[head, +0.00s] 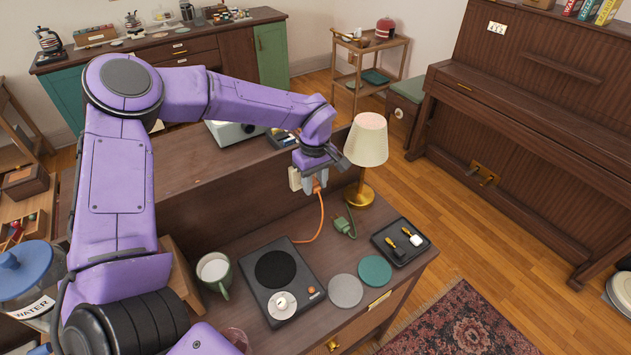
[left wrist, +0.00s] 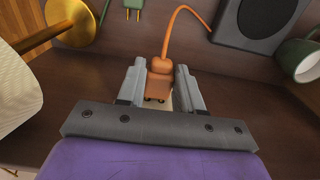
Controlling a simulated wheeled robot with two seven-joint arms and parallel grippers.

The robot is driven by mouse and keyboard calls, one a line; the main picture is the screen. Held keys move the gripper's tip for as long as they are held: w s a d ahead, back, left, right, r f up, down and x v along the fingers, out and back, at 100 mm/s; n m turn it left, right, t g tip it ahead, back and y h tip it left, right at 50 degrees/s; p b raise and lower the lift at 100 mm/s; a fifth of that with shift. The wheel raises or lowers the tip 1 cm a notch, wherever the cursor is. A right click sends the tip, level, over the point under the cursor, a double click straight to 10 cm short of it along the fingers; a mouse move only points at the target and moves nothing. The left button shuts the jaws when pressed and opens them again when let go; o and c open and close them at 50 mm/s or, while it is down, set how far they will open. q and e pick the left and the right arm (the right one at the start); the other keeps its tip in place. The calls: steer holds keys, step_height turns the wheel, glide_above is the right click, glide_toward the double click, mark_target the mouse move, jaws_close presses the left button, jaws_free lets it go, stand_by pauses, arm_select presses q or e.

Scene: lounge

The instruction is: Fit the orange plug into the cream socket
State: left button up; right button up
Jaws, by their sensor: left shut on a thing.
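My left gripper (head: 315,184) is shut on the orange plug (head: 317,188), beside the cream socket (head: 295,179) on the raised back panel of the desk. In the left wrist view the orange plug (left wrist: 159,82) sits between the two grey fingers of my left gripper (left wrist: 158,88), with its dark prongs pointing away from its cord. A small cream patch, likely the socket, shows beside the prongs; most of it is hidden there. I cannot tell whether the prongs touch the socket. My right gripper is not in view.
The orange cord (head: 322,218) runs to a black device (head: 275,275) on the desk. A lamp (head: 366,142) stands close right of the gripper. A green plug (head: 345,225), a green mug (head: 214,272), two round coasters and a black tray (head: 400,241) lie around.

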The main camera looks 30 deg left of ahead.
arm_select(q)
steer(key=shift+w+a+p, duration=0.2)
steer(key=shift+a+p, duration=0.1)
steer(key=shift+a, duration=0.2)
steer(key=o, duration=1.1)
steer(key=shift+r, duration=0.1)
step_height(320, 180, up, 3)
steer(key=p, duration=0.3)
steer(key=shift+r+p, duration=0.95)
steer(key=shift+r, duration=0.5)
steer(key=shift+f, duration=0.1)
